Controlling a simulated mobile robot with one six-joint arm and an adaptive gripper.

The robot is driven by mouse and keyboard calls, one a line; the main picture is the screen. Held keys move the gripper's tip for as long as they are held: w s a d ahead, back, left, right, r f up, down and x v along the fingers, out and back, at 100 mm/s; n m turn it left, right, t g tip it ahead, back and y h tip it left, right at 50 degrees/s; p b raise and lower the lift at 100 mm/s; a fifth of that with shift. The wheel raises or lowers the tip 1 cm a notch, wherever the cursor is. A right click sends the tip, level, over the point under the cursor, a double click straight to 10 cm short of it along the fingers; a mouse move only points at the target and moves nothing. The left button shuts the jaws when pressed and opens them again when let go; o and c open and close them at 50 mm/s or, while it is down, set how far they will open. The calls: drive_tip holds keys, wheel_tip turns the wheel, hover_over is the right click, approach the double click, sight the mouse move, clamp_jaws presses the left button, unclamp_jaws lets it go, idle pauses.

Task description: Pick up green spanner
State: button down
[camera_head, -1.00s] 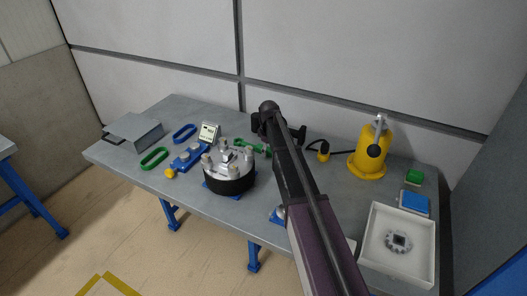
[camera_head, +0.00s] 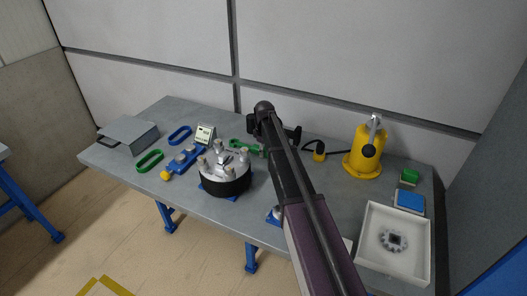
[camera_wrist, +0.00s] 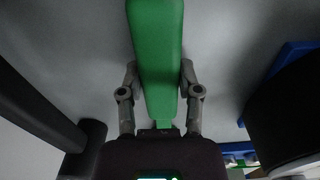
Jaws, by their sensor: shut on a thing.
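The green spanner (camera_wrist: 156,60) fills the upper middle of the wrist view, its handle running lengthwise between my fingers. My gripper (camera_wrist: 160,85) is shut on it, with one finger on each side of the handle. In the head view the green spanner (camera_head: 240,147) shows at the back of the bench, just left of my arm. My arm hides part of it and most of the gripper there. I cannot tell whether the spanner is clear of the bench top.
A round black-and-silver fixture (camera_head: 224,172) stands close in front of the spanner. A yellow lifting device (camera_head: 364,150) with a black cable is to the right. A white tray (camera_head: 372,270) holds a gear-like part. Green and blue oval handles (camera_head: 149,161) lie at the left.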

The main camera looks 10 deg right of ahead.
drive_tip(key=shift+r+p, duration=4.65)
drive_tip(key=shift+r, duration=0.15)
drive_tip(key=c, duration=0.9)
unclamp_jaws()
clamp_jaws()
wheel_tip(320, 180, up, 8)
drive_tip(key=p, duration=0.8)
drive_tip(key=shift+a, duration=0.1)
